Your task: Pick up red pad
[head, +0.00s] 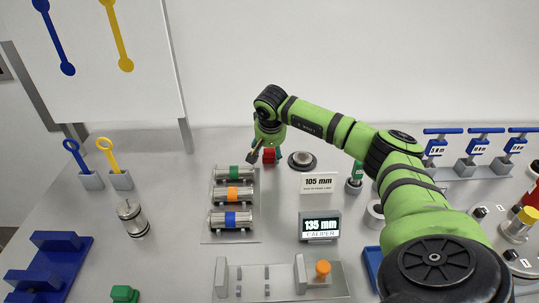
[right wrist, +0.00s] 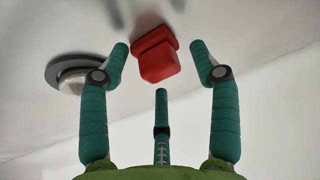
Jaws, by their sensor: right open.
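The red pad (right wrist: 158,60) is a small red block with a wider base, seen in the right wrist view just beyond and between the fingers. In the head view the red pad (head: 269,155) shows small at the back of the table, partly hidden by my right gripper (head: 262,150). My right gripper (right wrist: 160,75) is open, with two teal fingers either side and a third below. I see no clear contact between the fingers and the pad. My left gripper is not in the head view.
A round dark-rimmed metal fixture (head: 301,160) stands right of the pad. A tray (head: 236,238) with green, orange and blue banded cylinders lies in front. A 105 mm sign (head: 318,183) and caliper display (head: 320,227) stand to the right. A green block (head: 124,294) sits front left.

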